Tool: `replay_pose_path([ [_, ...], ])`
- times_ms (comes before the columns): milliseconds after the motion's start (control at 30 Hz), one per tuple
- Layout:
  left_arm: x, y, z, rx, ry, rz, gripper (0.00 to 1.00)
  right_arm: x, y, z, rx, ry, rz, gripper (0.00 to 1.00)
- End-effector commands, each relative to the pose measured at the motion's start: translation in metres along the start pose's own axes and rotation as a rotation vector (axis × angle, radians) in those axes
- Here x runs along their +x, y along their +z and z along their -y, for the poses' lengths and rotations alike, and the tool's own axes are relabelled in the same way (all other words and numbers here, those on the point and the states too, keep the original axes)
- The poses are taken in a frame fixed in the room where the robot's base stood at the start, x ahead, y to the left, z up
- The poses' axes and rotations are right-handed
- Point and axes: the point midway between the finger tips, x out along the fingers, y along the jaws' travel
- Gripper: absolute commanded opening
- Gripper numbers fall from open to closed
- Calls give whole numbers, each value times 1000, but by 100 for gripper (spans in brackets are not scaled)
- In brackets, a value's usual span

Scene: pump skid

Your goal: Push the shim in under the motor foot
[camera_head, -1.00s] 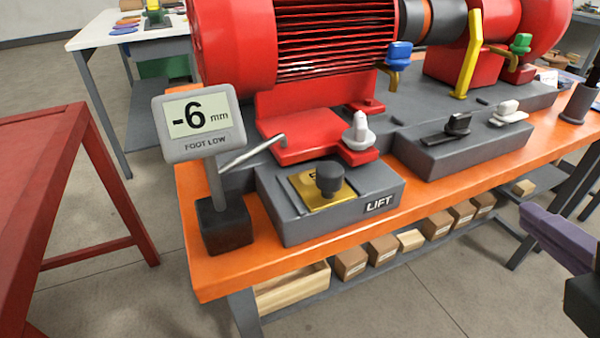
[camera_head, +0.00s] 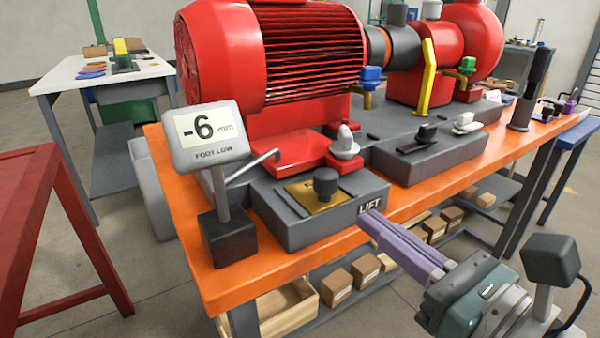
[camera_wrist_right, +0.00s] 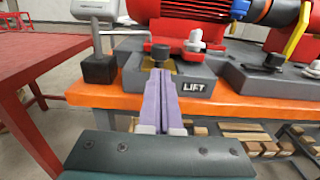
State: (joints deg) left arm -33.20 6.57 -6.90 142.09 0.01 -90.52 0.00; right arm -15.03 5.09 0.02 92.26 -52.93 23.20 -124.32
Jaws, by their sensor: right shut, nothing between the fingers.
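The brass-coloured shim (camera_head: 318,196) with a dark round knob (camera_head: 326,182) lies on top of the grey LIFT block (camera_head: 300,229), in front of the red motor foot (camera_head: 293,152). A white-grey bolt (camera_head: 345,143) stands on the foot. My right gripper (camera_head: 370,220) has its purple fingers shut and empty, with the tips at the front of the LIFT block; I cannot tell whether they touch it. In the right wrist view the fingers (camera_wrist_right: 160,80) point at the knob (camera_wrist_right: 161,53) and partly hide the shim. My left gripper is not in view.
A display (camera_head: 207,136) reading "-6 mm FOOT LOW" stands left of the block, and a grey lever (camera_head: 252,166) sticks out beside it. The orange bench edge (camera_head: 280,270) runs below. Switches on a grey block (camera_head: 430,150) stand to the right. A red table (camera_head: 40,170) is at the left.

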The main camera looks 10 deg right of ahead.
Motion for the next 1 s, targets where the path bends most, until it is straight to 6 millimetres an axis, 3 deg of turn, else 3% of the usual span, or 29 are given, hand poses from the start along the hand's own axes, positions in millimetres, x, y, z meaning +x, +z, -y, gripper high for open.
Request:
replay_pose_path([
  [100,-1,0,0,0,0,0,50,24,1,0,1,0,3,0],
  [300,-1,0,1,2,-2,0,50,48,0,0,2,-1,0,0],
  [800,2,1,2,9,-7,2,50,57,-1,0,1,0,0,0],
  [1000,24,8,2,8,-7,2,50,88,-5,0,-2,1,3,0],
])
